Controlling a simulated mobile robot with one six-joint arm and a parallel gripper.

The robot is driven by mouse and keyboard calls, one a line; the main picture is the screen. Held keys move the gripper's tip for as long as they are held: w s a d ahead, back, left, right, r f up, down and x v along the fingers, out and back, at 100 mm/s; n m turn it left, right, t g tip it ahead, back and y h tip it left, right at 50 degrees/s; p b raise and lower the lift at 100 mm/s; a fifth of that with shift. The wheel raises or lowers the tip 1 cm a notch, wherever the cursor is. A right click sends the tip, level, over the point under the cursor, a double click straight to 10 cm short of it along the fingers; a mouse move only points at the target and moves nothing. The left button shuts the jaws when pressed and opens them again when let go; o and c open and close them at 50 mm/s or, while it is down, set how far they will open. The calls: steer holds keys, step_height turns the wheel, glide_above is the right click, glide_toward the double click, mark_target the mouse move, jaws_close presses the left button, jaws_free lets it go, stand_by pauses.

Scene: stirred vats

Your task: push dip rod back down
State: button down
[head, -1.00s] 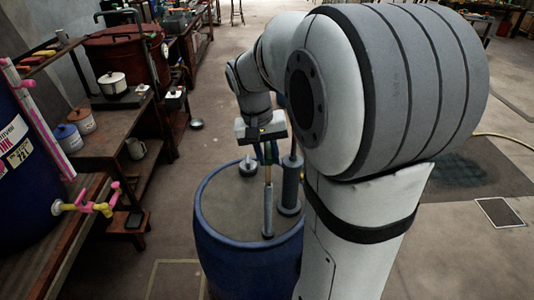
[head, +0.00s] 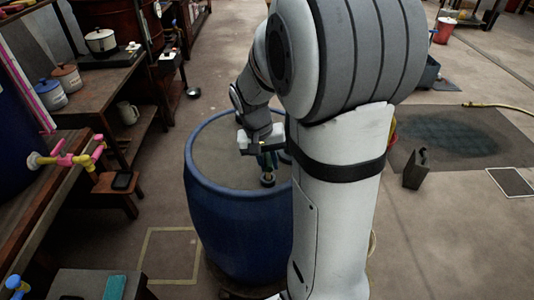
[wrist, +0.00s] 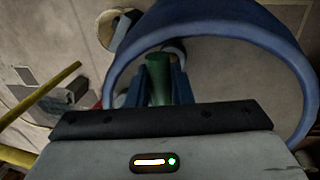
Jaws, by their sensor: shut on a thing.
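A blue drum (head: 235,228) with a grey-brown top stands in the middle of the head view. The dip rod (head: 268,181) rises a short way from the drum top at its right side. My gripper (head: 268,162) is low over the drum and shut on the rod's upper end. In the wrist view, my gripper (wrist: 160,88) has its blue fingers on either side of the rod's green grip (wrist: 158,70). The drum's blue rim (wrist: 240,18) curves around it there. The rod's lower part is hidden, and my arm covers the drum's right edge.
Floor left of the drum is clear.

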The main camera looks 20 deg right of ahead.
step_height(320, 180, down, 3)
steer(key=shift+f+b, duration=0.2)
steer(key=shift+b, duration=0.5)
steer(key=shift+f, duration=0.15)
steer(key=shift+s, duration=0.15)
steer(key=c, duration=1.3)
jaws_free()
steer(key=shift+s+f, duration=0.1)
steer(key=shift+f, duration=0.05)
steer(key=shift+a, duration=0.1)
